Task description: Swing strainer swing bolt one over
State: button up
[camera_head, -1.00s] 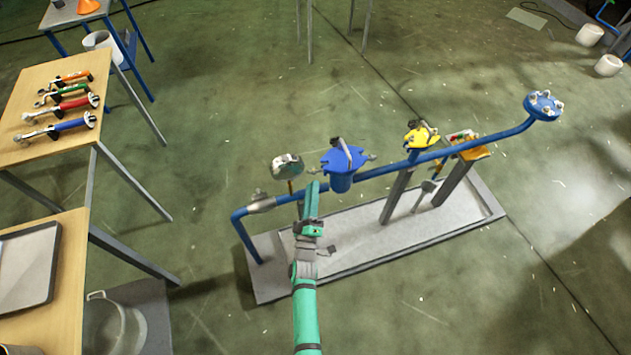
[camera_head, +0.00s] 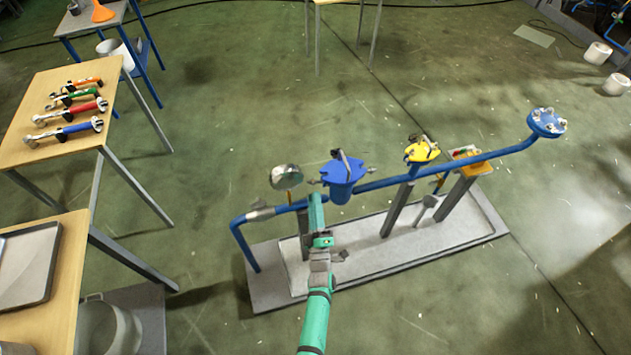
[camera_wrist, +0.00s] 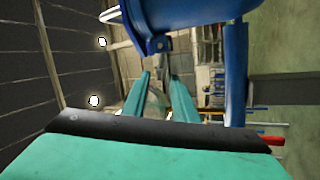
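The blue strainer (camera_head: 341,182) sits on the blue pipe, with its lid and a grey upright piece on top. Small grey swing-bolt ends stick out at its left (camera_head: 316,182) and right (camera_head: 371,171); I cannot tell which is bolt one. My gripper (camera_head: 314,196) is just left of and below the strainer, close to the pipe. In the wrist view the strainer body (camera_wrist: 190,15) fills the top, with a blue lug (camera_wrist: 159,44) at its lower edge. My two teal fingers (camera_wrist: 161,78) stand apart below this lug. A blurred grey shape shows between them; I cannot tell what it is.
A round gauge (camera_head: 286,176) stands close left of the strainer. The blue pipe (camera_head: 400,179) runs right to a yellow-topped fitting (camera_head: 421,151) and a blue flange (camera_head: 546,123). A grey base tray (camera_head: 375,262) lies below.

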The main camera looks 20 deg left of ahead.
aim_at(312, 180)
jog(key=x, duration=0.7)
jog(key=shift+w, duration=0.1)
jog(key=shift+r, duration=0.1)
grip_shut()
